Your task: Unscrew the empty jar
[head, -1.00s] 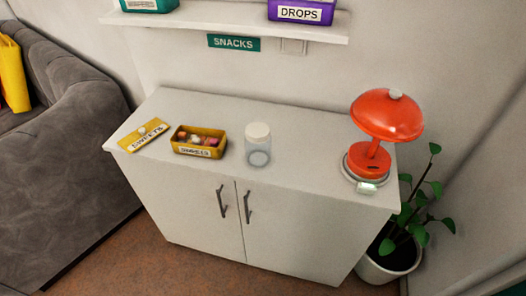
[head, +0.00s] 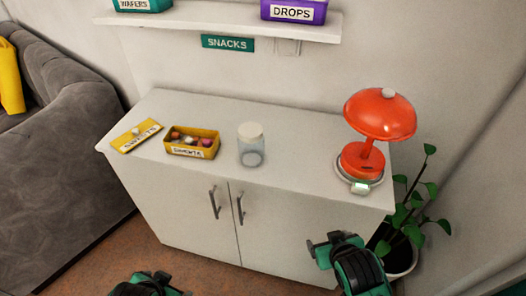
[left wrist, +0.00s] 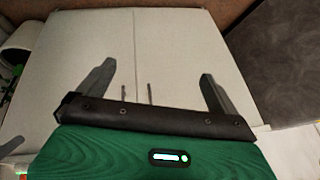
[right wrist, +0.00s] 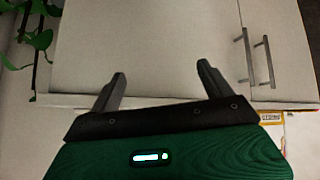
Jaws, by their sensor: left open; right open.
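A clear jar (head: 251,146) with a white lid (head: 250,130) stands upright on the white cabinet top, near its middle. It looks empty. My right gripper (head: 328,238) is low in front of the cabinet's right side, below the top and well away from the jar. In the right wrist view its two fingers (right wrist: 158,85) are apart with nothing between them. My left gripper (head: 150,277) shows only partly at the bottom edge of the head view. In the left wrist view its fingers (left wrist: 150,85) are spread and empty, facing the cabinet doors.
On the cabinet (head: 200,103) stand an open yellow box (head: 180,151) of sweets, its yellow lid (head: 137,136) to the left, and a red lamp (head: 380,116) at right. A shelf (head: 220,24) hangs above. A plant (head: 410,226) stands right, a grey sofa (head: 70,125) left.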

